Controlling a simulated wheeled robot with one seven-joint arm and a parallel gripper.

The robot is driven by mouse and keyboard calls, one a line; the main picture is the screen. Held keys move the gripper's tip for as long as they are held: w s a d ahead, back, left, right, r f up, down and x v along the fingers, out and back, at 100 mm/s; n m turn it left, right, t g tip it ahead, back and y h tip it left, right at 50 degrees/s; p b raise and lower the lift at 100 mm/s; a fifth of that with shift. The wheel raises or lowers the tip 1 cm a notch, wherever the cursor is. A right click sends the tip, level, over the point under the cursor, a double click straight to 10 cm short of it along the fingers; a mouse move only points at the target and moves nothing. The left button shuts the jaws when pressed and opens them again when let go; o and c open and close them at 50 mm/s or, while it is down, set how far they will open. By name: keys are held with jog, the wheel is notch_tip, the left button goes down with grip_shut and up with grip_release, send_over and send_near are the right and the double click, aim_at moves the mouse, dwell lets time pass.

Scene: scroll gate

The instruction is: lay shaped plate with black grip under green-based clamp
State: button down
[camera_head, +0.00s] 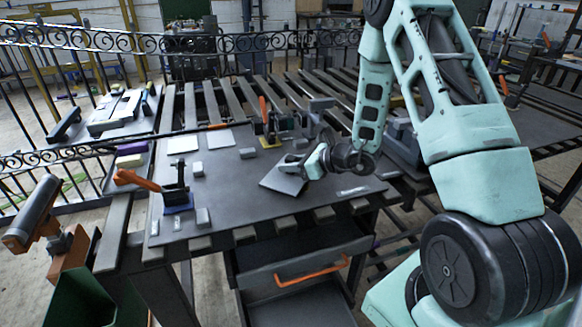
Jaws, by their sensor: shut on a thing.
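My gripper (302,166) is shut on a grey plate (282,182) above the middle of the dark worktop. The plate looks tilted, and its near corner points towards the front edge. Its grip is hidden in my gripper, so I cannot tell its colour. A clamp with an orange handle and a blue base (178,208) stands at the left front. Another orange-handled clamp with a yellow base (271,143) stands behind my gripper. A dark grey clamp-like shape (321,106) is at the back right; its base is hidden. I cannot make out a green base.
Two pale flat plates (183,144) lie at the back left of the worktop (232,205). Several small grey blocks (203,217) stand on it. A side table at the left holds more plates (118,108) and a purple-gripped piece (130,161). An orange-handled drawer (310,272) is below.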

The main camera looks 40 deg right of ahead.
jog(key=shift+f, duration=0.55)
jog(key=shift+f, duration=0.15)
jog(key=c, duration=1.2)
grip_release()
jog(key=shift+o, duration=0.2)
